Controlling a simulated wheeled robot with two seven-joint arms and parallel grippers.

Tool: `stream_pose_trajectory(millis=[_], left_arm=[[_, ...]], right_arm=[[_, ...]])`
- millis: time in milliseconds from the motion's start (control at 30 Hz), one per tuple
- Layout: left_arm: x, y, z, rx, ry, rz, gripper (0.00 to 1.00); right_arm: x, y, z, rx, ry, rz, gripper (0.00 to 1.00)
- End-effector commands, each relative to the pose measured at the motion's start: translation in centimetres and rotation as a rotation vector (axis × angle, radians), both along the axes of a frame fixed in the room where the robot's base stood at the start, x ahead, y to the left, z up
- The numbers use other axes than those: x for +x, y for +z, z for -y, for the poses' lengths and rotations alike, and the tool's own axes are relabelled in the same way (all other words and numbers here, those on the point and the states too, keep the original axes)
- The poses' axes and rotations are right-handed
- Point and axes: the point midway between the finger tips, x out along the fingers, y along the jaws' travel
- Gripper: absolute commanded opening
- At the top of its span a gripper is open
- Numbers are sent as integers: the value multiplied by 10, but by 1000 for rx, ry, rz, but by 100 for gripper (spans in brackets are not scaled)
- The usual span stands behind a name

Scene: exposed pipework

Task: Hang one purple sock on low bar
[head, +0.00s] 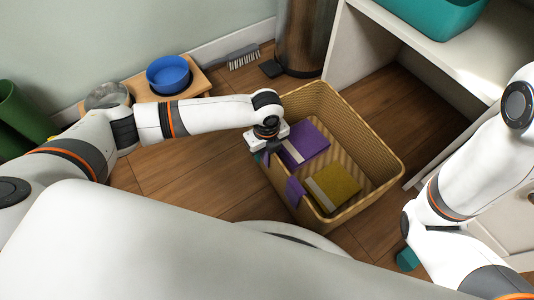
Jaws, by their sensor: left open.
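A wicker basket (367,145) stands on the floor. A purple folded cloth with a pale band (306,144), possibly a sock, lies inside at its far left. Another purple piece (295,191) shows at the near left rim; I cannot tell if it hangs over it. A mustard-yellow folded cloth (335,187) lies inside near the front. My left gripper (266,150) is open at the basket's left rim, beside the purple cloth; its fingertips are mostly hidden. My right arm is at the right, its gripper largely hidden behind its own wrist. I make out no low bar.
A white shelf unit (345,45) stands behind and right of the basket, with a teal bin (430,15) on top. A blue bowl (168,74) sits on a wooden stand at the back left. A brush (243,57) and a metal cylinder (303,35) stand by the wall.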

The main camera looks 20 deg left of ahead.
Motion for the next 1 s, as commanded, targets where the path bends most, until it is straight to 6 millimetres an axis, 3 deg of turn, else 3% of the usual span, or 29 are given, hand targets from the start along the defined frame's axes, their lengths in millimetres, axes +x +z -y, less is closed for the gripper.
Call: stream_pose_trajectory(millis=[200, 500, 800, 1000], left_arm=[[0, 0, 0, 0, 0, 0, 48], [0, 0, 0, 0, 0, 0, 1], [0, 2, 0, 0, 0, 0, 0], [0, 20, 0, 0, 0, 0, 0]], right_arm=[[0, 1, 0, 0, 0, 1, 36], [-1, 1, 0, 0, 0, 2, 36], [-1, 2, 0, 0, 0, 2, 36], [0, 14, 0, 1, 2, -1, 36]])
